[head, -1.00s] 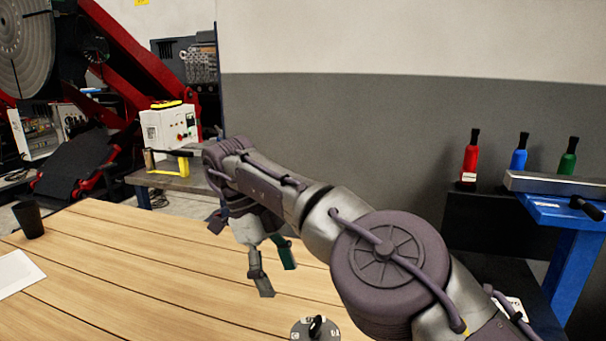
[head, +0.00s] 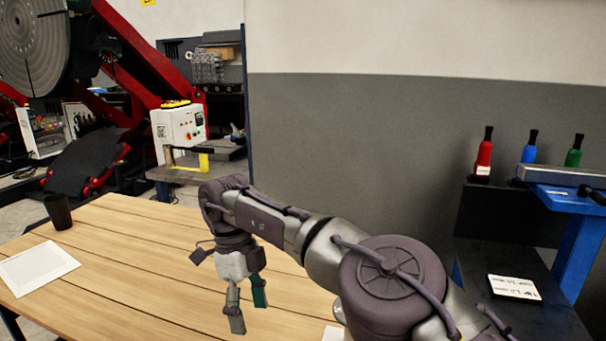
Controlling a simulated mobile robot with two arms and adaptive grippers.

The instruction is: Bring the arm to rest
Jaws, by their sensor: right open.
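My right arm reaches in from the lower right over the wooden table (head: 130,255). My right gripper (head: 248,318) hangs from its wrist, pointing down over the table. Its two fingers, one grey and one with a green face, are apart with nothing between them. I cannot tell exactly how high the fingertips are above the boards. My left gripper is not in view.
A black cup (head: 58,212) and a white sheet (head: 38,268) are on the table's left. Behind stands a control box (head: 180,125) beside the red positioner (head: 140,60). Red, blue and green bottles (head: 484,155) stand at right near a blue stand (head: 575,240).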

